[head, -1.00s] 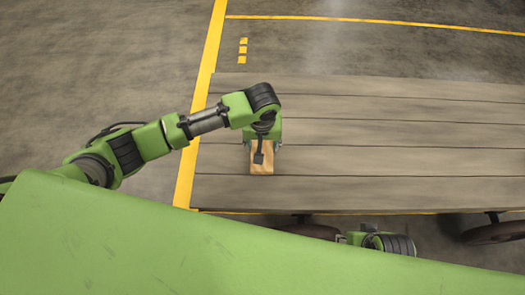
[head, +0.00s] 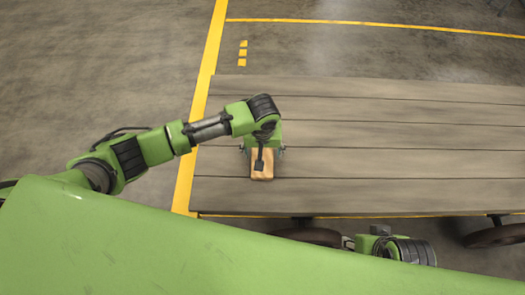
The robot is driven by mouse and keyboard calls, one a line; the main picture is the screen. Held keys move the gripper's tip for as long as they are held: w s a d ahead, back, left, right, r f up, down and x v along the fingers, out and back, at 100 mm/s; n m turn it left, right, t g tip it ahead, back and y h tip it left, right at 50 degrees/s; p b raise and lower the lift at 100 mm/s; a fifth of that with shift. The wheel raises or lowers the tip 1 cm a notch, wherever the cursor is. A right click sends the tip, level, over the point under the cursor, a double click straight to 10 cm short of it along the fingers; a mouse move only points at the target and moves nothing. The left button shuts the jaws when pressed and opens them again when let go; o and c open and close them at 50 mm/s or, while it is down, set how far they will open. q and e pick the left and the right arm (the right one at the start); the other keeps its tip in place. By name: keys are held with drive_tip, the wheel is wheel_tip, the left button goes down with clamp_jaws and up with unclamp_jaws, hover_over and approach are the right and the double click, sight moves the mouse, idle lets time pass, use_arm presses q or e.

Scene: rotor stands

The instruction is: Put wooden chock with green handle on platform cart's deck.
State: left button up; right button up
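The wooden chock (head: 262,171) shows as a light brown block over the near left part of the platform cart's grey plank deck (head: 400,160). My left gripper (head: 262,155) is directly above the chock, pointing down, and covers its far part. The green handle is hidden beneath the gripper, and so is any grip on it. I cannot tell whether the chock rests on the planks or hangs just above them. My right arm shows only in part at the bottom, beyond my green body; its gripper is out of sight.
The deck is otherwise bare, with wide free room to the right. Dark wheels (head: 497,234) show under its near edge. A yellow floor line (head: 205,80) runs along the deck's left end. Small yellow marks (head: 243,53) lie on the open concrete floor beyond.

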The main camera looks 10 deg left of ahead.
sight(263, 157)
use_arm(q)
drive_tip(key=shift+r, duration=0.55)
wheel_tip(263, 157, up, 11)
drive_tip(key=s+p, duration=0.1)
drive_tip(key=p, duration=0.2)
drive_tip(key=shift+s+d+p, duration=0.15)
drive_tip(key=shift+s+p, duration=0.2)
drive_tip(key=shift+s, duration=0.05)
use_arm(e)
wheel_tip(263, 157, down, 13)
drive_tip(key=shift+s+a+g, duration=0.15)
drive_tip(key=shift+s+g, duration=0.05)
drive_tip(key=shift+g, duration=0.2)
